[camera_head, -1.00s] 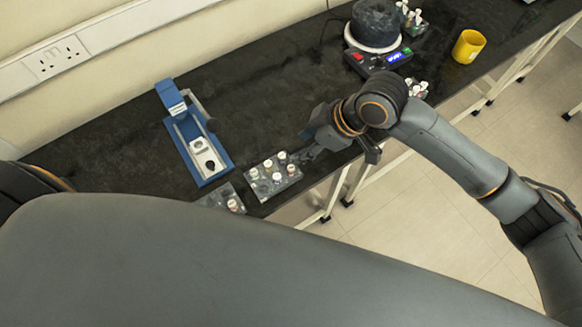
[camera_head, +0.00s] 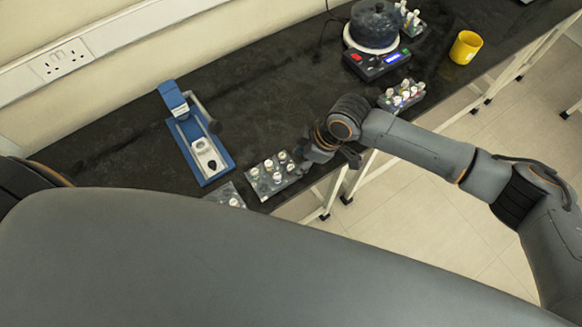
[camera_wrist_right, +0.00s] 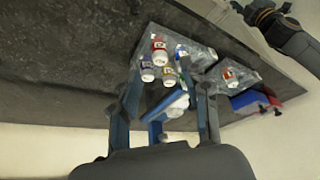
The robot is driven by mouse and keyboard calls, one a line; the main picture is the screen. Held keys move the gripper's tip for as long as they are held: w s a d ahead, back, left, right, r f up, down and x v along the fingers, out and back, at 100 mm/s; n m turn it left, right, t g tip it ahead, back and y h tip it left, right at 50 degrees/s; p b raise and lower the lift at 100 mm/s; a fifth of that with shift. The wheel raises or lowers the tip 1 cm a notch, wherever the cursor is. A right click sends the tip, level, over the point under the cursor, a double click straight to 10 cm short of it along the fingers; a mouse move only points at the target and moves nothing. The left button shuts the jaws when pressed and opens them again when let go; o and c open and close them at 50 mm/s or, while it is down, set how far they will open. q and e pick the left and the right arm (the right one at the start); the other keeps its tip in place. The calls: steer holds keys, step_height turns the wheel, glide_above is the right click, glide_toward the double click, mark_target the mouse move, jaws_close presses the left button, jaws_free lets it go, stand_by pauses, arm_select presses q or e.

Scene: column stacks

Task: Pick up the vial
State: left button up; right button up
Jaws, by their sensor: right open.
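Several small capped vials (camera_head: 268,165) stand in a clear rack (camera_head: 262,192) near the front edge of the dark bench; which one is meant I cannot tell. My right gripper (camera_head: 308,160) is low beside the right end of this rack. In the right wrist view my right gripper (camera_wrist_right: 165,98) is open, its blue-grey fingers spread toward the rack (camera_wrist_right: 205,58). A white-capped vial (camera_wrist_right: 175,106) shows between the fingers, apparently not gripped. Other vials with red, blue and yellow labels (camera_wrist_right: 159,50) stand just beyond. My left gripper is not in view.
A second rack (camera_head: 224,195) is partly hidden by my body. A blue device (camera_head: 187,140) stands behind the racks. Further right are a hotplate (camera_head: 375,62) with a dark pot, another vial rack (camera_head: 402,95) and a yellow cup (camera_head: 466,47). The bench middle is clear.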

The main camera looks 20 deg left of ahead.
mark_target(291, 167)
steer(key=p+x, duration=0.1)
steer(key=x, duration=0.3)
steer(key=shift+d, duration=0.1)
steer(key=c, duration=0.9)
